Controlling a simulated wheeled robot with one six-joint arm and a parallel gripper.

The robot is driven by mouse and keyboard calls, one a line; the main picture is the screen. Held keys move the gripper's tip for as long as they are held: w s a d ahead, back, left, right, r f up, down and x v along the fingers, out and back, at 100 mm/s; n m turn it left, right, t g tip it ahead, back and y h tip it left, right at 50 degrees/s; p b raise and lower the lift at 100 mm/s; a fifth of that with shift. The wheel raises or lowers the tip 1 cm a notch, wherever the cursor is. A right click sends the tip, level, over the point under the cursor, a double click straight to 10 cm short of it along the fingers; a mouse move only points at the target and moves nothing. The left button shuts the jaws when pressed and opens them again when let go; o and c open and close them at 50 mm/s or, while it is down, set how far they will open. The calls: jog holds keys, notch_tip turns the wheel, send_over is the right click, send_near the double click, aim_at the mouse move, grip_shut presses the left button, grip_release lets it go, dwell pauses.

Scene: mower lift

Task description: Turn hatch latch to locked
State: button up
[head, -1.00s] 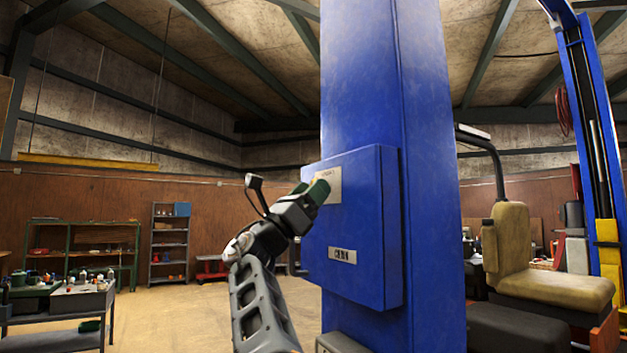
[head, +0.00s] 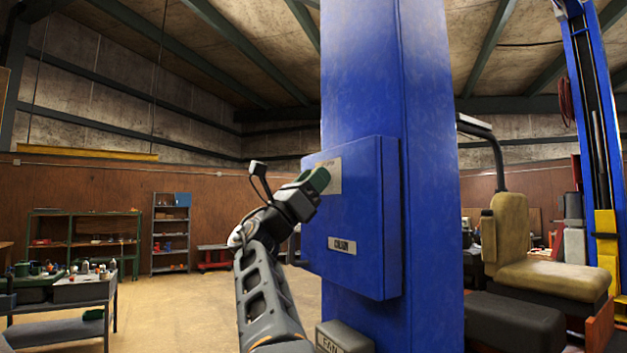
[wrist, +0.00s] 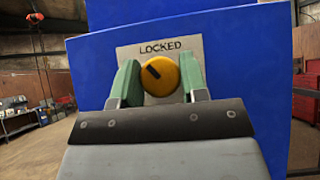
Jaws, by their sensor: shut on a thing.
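The hatch latch is a round yellow knob (wrist: 160,76) with a black mark, on a pale plate (wrist: 122,58) reading "LOCKED" above it. The black mark points up and to the left, not straight at the word. My gripper (wrist: 160,82) has its green fingers closed on the knob's left and right sides. In the head view my gripper (head: 317,181) is against the plate (head: 332,166) on the front of a blue box (head: 366,225). The knob is hidden there behind the fingers.
The box is fixed to a large blue column (head: 385,75). A grey box marked "FAN" (head: 343,337) sits low on the column. A tan seat (head: 535,268) stands at the right. A workbench (head: 75,290) and shelves (head: 171,233) stand at the left, with open floor between.

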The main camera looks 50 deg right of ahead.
jog(key=shift+m+g, duration=0.4)
jog(key=shift+m, duration=0.2)
jog(key=m+g+y+p, duration=0.1)
jog(key=m+g, duration=0.1)
jog(key=m+g+y+p, duration=0.1)
jog(key=m+g, duration=0.1)
jog(key=m, duration=0.1)
jog(key=m+g+y+p, duration=0.1)
jog(key=m+g+y, duration=0.1)
jog(key=shift+w+r+m, duration=0.15)
jog(key=shift+r+m, duration=0.1)
jog(key=shift+m, duration=0.15)
jog(key=shift+f+m+g+y+p, duration=0.1)
jog(key=shift+m+g+y+p, duration=0.75)
jog(key=shift+m+y, duration=0.6)
jog(key=shift+f+m+g+y+p, duration=0.1)
jog(key=shift+m+g+y+p, duration=0.8)
jog(key=shift+m, duration=0.95)
jog(key=shift+y, duration=0.35)
jog(key=o, duration=0.9)
jog(key=b+v, duration=0.2)
jog(key=v, duration=1.1)
jog(key=shift+w+a+f, duration=0.2)
jog(key=shift+f, duration=0.05)
